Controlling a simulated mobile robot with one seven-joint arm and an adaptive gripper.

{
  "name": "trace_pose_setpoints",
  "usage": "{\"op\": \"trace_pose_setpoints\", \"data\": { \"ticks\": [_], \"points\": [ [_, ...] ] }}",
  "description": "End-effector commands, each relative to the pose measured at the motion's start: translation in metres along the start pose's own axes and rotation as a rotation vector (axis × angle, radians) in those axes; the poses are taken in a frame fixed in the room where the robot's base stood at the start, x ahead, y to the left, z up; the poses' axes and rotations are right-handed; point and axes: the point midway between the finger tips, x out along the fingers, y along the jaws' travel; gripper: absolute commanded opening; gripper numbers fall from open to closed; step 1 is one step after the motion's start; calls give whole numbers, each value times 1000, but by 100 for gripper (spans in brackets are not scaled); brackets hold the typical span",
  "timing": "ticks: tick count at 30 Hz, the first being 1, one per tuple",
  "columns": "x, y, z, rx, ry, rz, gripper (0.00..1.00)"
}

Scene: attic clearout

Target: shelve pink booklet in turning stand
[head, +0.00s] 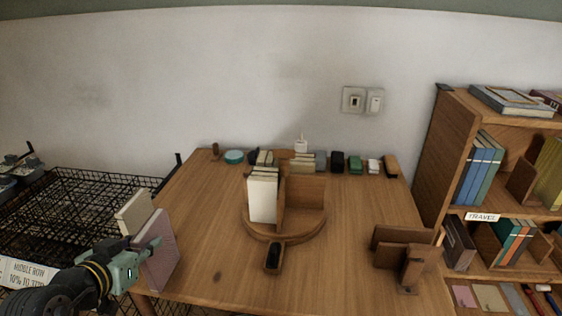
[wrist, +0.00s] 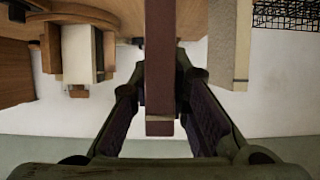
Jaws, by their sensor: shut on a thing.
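The pink booklet (head: 160,250) is upright at the table's left front, its pink cover facing right. My gripper (head: 136,268) is shut on it from the left. In the wrist view my gripper (wrist: 162,108) has a finger on each side of the booklet (wrist: 160,60), which shows edge-on as a dark reddish-brown strip. The turning stand (head: 285,236) is a round wooden base with upright dividers at mid table. Cream books (head: 263,196) stand in its left compartment; its front right compartment looks empty. The stand also shows at left in the wrist view (wrist: 49,50).
A cream book (head: 134,214) stands just behind the booklet. A dark object (head: 273,257) sits at the stand's front. A wooden bookend (head: 405,250) is at right. Small items line the back edge. A wire basket (head: 85,200) is left, a bookshelf (head: 445,145) right. Table between booklet and stand is clear.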

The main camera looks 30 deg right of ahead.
Motion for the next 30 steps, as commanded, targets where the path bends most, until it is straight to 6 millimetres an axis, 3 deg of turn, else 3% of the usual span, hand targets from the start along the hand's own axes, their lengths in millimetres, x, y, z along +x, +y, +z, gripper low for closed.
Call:
{"op": "trace_pose_setpoints", "data": {
  "ticks": [7, 20, 30],
  "points": [
    [-19, 0, 8, -1, 1, -2, 0],
    [-24, 0, 10, 0, 1, -1, 0],
    [-49, 0, 22, -1, 2, -2, 0]
  ]
}}
